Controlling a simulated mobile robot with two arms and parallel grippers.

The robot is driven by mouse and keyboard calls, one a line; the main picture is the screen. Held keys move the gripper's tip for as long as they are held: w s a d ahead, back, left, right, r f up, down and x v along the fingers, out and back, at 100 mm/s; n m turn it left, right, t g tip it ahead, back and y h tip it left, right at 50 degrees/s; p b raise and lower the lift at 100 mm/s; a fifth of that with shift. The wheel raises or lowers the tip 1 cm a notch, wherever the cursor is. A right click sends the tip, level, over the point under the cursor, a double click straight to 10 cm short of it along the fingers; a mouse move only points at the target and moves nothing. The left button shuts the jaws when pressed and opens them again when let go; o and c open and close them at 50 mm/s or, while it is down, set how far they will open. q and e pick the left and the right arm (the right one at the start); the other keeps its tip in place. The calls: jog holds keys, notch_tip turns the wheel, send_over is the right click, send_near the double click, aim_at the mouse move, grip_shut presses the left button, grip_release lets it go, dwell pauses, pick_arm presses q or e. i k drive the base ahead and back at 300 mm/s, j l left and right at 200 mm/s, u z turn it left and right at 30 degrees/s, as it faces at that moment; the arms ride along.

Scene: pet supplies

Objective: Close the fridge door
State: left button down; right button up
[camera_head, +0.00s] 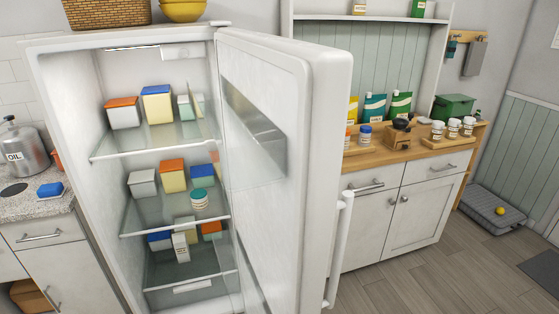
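The white fridge (70,130) stands open at the left of the head view. Its door (321,120) is swung out to the right, with its inner side and shelf bins facing left. The white vertical door handle (341,245) shows on the door's outer side, low and to the right. Inside, glass shelves hold several food boxes, some with orange, blue or white lids. The lower end of the door is cut off by the frame. Neither of my grippers is in view.
A wooden-topped cabinet (415,215) with bags and jars stands behind the door to the right. A granite counter (40,203) with an oil can (27,152) is left of the fridge. Open floor (450,275) lies at the lower right; a grey pet bed (480,205) is beyond.

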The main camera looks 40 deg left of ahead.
aim_at(284, 106)
jog(key=i+l+u, duration=0.15)
jog(key=u, duration=0.3)
jog(key=i+l+u, duration=0.25)
jog(key=u, duration=0.2)
jog(key=i+l+u, duration=0.15)
jog(key=l+u, duration=0.3)
jog(key=i+l+u, duration=0.15)
jog(key=u, duration=0.3)
jog(key=l+u, duration=0.45)
jog(key=k+l, duration=0.1)
jog(key=k, duration=0.5)
jog(key=l+u, duration=0.05)
